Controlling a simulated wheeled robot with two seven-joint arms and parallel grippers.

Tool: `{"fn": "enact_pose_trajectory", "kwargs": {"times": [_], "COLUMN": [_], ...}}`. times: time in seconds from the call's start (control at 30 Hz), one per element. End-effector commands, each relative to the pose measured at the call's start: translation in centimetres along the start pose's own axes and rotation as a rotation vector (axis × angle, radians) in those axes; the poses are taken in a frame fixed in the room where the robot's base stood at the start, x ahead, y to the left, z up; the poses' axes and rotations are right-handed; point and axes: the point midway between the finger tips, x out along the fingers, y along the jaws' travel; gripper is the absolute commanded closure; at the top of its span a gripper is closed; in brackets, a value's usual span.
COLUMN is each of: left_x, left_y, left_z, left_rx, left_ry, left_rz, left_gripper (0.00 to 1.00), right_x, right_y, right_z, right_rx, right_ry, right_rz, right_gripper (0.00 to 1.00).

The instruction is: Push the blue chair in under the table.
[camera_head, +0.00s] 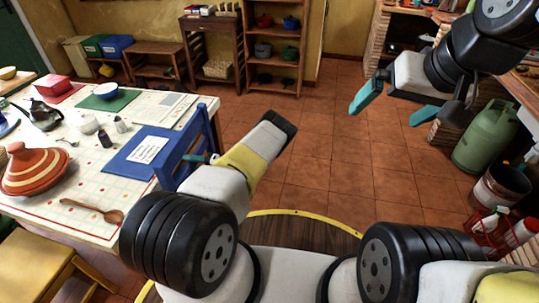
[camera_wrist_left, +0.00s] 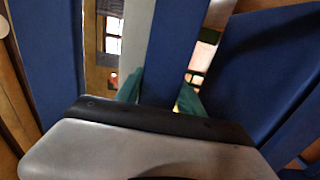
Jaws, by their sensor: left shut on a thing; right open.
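The blue chair (camera_head: 183,155) stands at the right side of the table (camera_head: 190,104), its back facing my left arm. Its lower part is hidden behind the table and my arm. My left gripper (camera_head: 205,159) is at the chair's back, mostly hidden by my own wrist. In the left wrist view, its teal fingers (camera_wrist_left: 160,97) are on either side of a blue upright slat (camera_wrist_left: 172,48) of the chair back and shut on it. My right gripper (camera_head: 396,105) is open and empty, in the air over the tiled floor to the right.
The table holds a striped tagine (camera_head: 36,170), a wooden spoon (camera_head: 92,210), a teapot (camera_head: 38,115) and a blue mat (camera_head: 125,165). A green gas cylinder (camera_head: 485,135) stands right. The middle floor is clear.

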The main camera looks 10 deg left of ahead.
Motion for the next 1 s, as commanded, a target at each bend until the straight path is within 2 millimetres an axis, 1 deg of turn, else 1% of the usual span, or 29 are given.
{"fn": "enact_pose_trajectory", "kwargs": {"times": [0.03, 0.37, 0.4, 0.47, 0.5, 0.53, 1.0], "left_x": [0.25, 0.26, 0.26, 0.24, 0.21, 0.19, 0.01], "left_y": [-0.33, -0.31, -0.31, -0.28, -0.25, -0.22, -0.04], "left_z": [-0.35, -0.33, -0.33, -0.31, -0.27, -0.24, -0.02], "left_rx": [0.005, 0.004, 0.004, 0.004, 0.004, 0.003, 0.000], "left_ry": [0.005, 0.005, 0.005, 0.004, 0.004, 0.003, 0.000], "left_rz": [-0.006, -0.006, -0.006, -0.005, -0.004, -0.004, -0.001], "left_gripper": [1.00, 1.00, 0.53, 0.41, 0.33, 0.31, 0.31], "right_x": [0.00, 0.00, 0.00, 0.00, 0.00, 0.00, 0.00], "right_y": [0.00, 0.00, 0.00, 0.00, 0.00, 0.00, 0.00], "right_z": [0.00, 0.00, 0.00, 0.00, 0.00, 0.00, 0.00], "right_rx": [0.000, 0.000, 0.000, 0.000, 0.000, 0.000, 0.000], "right_ry": [0.000, 0.000, 0.000, 0.000, 0.000, 0.000, 0.000], "right_rz": [0.000, 0.000, 0.000, 0.000, 0.000, 0.000, 0.000], "right_gripper": [0.00, 0.00, 0.00, 0.00, 0.00, 0.00, 0.00]}}
